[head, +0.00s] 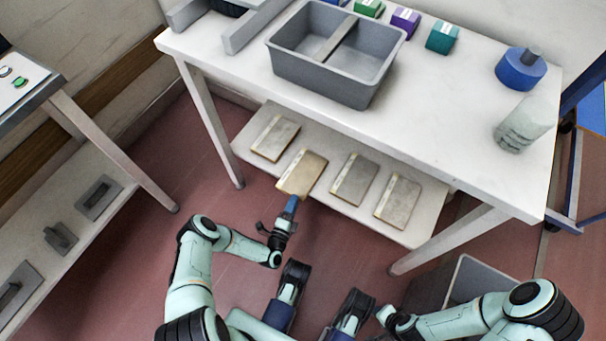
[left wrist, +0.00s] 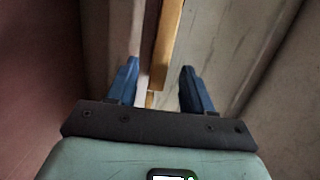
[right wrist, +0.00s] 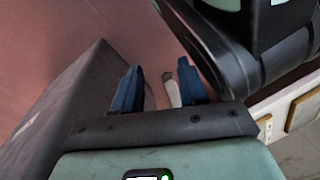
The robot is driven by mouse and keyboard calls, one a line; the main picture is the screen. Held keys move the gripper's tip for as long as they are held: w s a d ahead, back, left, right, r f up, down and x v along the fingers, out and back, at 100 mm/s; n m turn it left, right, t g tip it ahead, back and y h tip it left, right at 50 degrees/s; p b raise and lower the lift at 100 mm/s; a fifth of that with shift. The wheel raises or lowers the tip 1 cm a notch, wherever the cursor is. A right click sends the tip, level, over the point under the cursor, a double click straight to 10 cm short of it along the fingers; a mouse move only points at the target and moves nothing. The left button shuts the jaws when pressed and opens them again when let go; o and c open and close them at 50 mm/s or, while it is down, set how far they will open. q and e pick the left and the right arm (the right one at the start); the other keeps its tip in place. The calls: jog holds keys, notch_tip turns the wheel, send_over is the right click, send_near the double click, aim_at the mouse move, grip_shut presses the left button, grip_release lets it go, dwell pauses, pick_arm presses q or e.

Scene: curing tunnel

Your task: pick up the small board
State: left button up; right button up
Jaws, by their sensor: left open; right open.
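Several flat boards lie in a row on the lower shelf of the white table. The second from the left, a tan-edged board (head: 302,174), juts over the shelf's front edge; I take it as the small board, though all look similar in size. My left gripper (head: 291,204) is at its near end. In the left wrist view the board's tan edge (left wrist: 169,45) runs between the open blue fingers (left wrist: 159,67); contact cannot be told. My right gripper (right wrist: 155,76) is open and empty, low over the floor beside a grey bin (right wrist: 62,110).
The white table (head: 440,110) stands above the lower shelf (head: 250,150), with a grey divided tub (head: 320,82), a blue roll (head: 520,70) and a pale bottle (head: 524,124) on top. Its front leg (head: 450,240) is at right. Another shelf with trowels (head: 98,198) is at left.

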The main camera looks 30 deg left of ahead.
pick_arm(q)
jog(key=w, duration=0.1)
jog(key=w+b, duration=0.1)
jog(key=w, duration=0.1)
jog(key=shift+w+a, duration=0.3)
jog(key=shift+a, duration=0.05)
jog(key=shift+w+b, duration=0.25)
jog(key=shift+b, duration=0.05)
grip_shut()
pick_arm(e)
jog(key=shift+g, duration=0.7)
jog(key=s, duration=0.1)
jog(key=s+f, duration=0.2)
jog(key=shift+s+d+f, duration=0.2)
jog(key=shift+s+f, duration=0.05)
jog(key=shift+s, duration=0.1)
pick_arm(q)
jog(key=shift+r, duration=0.15)
pick_arm(e)
jog(key=shift+w, duration=0.1)
